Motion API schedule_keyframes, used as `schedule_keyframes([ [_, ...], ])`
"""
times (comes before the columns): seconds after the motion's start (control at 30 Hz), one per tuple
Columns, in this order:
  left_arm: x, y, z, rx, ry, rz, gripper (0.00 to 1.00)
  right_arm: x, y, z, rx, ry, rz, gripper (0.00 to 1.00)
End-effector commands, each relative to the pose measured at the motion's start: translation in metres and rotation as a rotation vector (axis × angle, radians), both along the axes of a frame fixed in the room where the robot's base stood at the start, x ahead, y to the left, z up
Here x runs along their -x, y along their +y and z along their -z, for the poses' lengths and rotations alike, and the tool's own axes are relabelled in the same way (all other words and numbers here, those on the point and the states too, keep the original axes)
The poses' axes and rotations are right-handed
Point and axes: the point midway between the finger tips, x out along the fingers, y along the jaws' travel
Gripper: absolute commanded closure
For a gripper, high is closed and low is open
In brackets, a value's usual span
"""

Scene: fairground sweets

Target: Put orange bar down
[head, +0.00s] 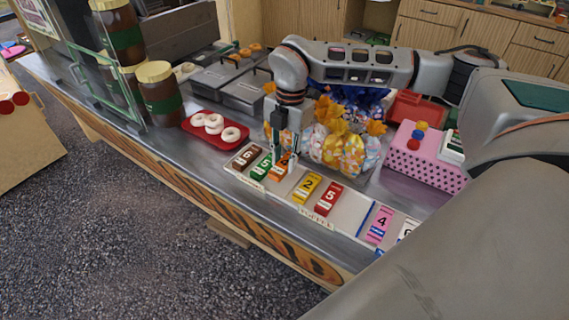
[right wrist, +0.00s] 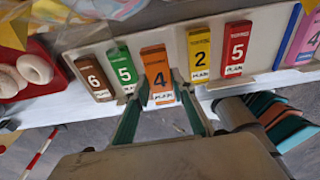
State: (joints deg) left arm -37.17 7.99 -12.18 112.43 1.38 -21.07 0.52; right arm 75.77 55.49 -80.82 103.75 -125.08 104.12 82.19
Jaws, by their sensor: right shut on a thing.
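The orange bar (head: 279,170), marked 4, is between the fingers of my right gripper (head: 283,160) at the white rack (head: 296,176). In the right wrist view the orange bar (right wrist: 158,75) stands between the two green fingertips of the right gripper (right wrist: 160,92), which is shut on it. It lines up between the green bar (right wrist: 123,68) marked 5 and the yellow bar (right wrist: 199,52) marked 2. I cannot tell whether it touches the rack. My left gripper is not in view.
A brown bar (head: 242,159) and a red bar (head: 328,199) lie on the same rack. A red tray (head: 191,127) with white doughnuts, wrapped sweet bags (head: 343,150) and a pink dotted box (head: 425,168) stand near. A pink bar (head: 380,224) lies farther right.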

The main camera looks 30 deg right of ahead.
Motion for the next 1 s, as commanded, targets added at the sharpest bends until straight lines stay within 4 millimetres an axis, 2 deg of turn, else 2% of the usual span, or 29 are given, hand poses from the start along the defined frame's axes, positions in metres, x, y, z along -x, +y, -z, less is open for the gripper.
schedule_keyframes([
  [0.03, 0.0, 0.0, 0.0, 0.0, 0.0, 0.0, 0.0, 0.001, 0.0, 0.009, 0.0, 0.003, 0.001, 1.0],
  [0.13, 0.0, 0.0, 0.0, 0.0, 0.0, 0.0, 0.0, 0.0, 0.0, 0.019, 0.0, 0.0, 0.001, 1.0],
  [0.93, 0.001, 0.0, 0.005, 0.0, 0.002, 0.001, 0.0, 0.0, 0.0, 0.032, 0.001, -0.001, 0.001, 1.0],
  [0.97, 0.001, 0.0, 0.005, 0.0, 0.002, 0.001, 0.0, 0.0, 0.0, 0.032, 0.001, -0.001, 0.001, 0.73],
  [1.0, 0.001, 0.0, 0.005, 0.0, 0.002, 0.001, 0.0, 0.0, 0.0, 0.032, 0.001, -0.001, 0.001, 0.63],
])
